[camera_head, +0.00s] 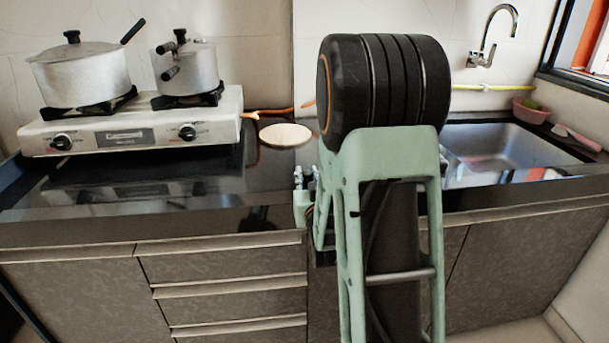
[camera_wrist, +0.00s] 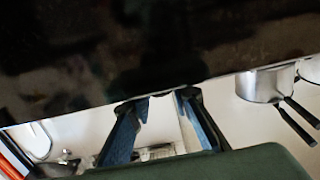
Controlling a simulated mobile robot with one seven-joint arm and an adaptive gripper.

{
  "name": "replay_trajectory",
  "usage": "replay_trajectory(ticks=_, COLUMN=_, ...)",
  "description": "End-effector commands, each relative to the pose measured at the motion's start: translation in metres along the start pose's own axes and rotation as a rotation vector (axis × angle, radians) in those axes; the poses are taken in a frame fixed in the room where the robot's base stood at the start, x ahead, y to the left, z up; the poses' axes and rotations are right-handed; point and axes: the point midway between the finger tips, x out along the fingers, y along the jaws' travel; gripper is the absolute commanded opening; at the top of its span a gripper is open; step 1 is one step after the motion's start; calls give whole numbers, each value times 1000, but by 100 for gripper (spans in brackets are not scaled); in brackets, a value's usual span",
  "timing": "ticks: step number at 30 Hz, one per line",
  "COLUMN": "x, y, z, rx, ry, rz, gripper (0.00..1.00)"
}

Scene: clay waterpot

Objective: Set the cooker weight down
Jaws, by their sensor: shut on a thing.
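My gripper (camera_wrist: 160,99) shows in the wrist view, with two dark fingers with blue pads reaching toward the dark glossy counter (camera_wrist: 150,50). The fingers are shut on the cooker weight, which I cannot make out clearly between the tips. In the head view my own arm hides most of the gripper. The same black counter (camera_head: 215,172) runs across the head view. I cannot tell whether the weight touches the counter.
A gas stove (camera_head: 130,130) with a large lidded pot (camera_head: 80,75) and a smaller handled cooker (camera_head: 185,68) stands at left. A round pale board (camera_head: 285,134) lies at the back. A sink (camera_head: 510,150) and a pink basket (camera_head: 530,112) are at right. The front-left counter is clear.

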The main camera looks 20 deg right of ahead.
Motion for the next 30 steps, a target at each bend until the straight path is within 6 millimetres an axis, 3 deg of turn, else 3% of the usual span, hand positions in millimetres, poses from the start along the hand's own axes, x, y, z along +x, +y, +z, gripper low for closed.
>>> replay_trajectory(ticks=14, x=-3, y=0, z=7, rx=0, ry=1, rz=0, gripper=0)
replay_trajectory(ticks=15, x=-3, y=0, z=6, rx=0, ry=1, rz=0, gripper=22)
replay_trajectory(ticks=19, x=-3, y=0, z=6, rx=0, ry=0, rz=0, gripper=36)
replay_trajectory(ticks=30, x=-3, y=0, z=2, rx=0, ry=0, rz=0, gripper=36)
